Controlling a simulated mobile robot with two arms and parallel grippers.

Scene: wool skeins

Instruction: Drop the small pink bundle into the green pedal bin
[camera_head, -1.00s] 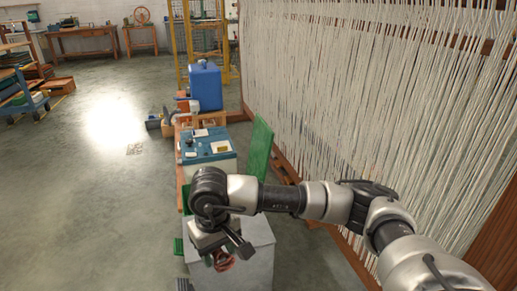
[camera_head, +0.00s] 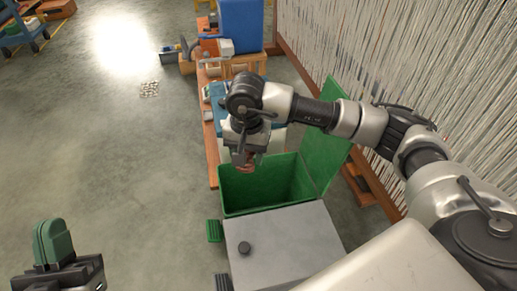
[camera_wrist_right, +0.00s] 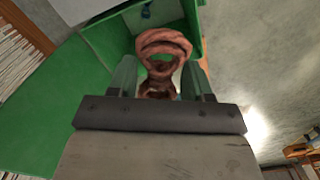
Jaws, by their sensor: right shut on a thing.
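The small pink bundle (camera_wrist_right: 163,44), a looped brownish-pink skein, is held between the fingers of my right gripper (camera_wrist_right: 160,80) in the right wrist view. In the head view my right gripper (camera_head: 243,157) points down, with a little of the bundle (camera_head: 245,167) showing below it. It appears above the far left rim of the green pedal bin (camera_head: 235,194). The bin's green lid (camera_head: 328,140) stands open at the right. The wrist view shows the bin's inside (camera_wrist_right: 112,36) behind the bundle. My left gripper (camera_head: 54,240) is at the lower left, empty, its green fingers together.
A grey-lidded bin (camera_head: 285,240) with a dark knob stands directly in front of the green bin. A green pedal (camera_head: 214,230) juts out left. Behind are a bench and a blue container (camera_head: 240,25). White hanging yarn (camera_head: 400,60) lines the right.

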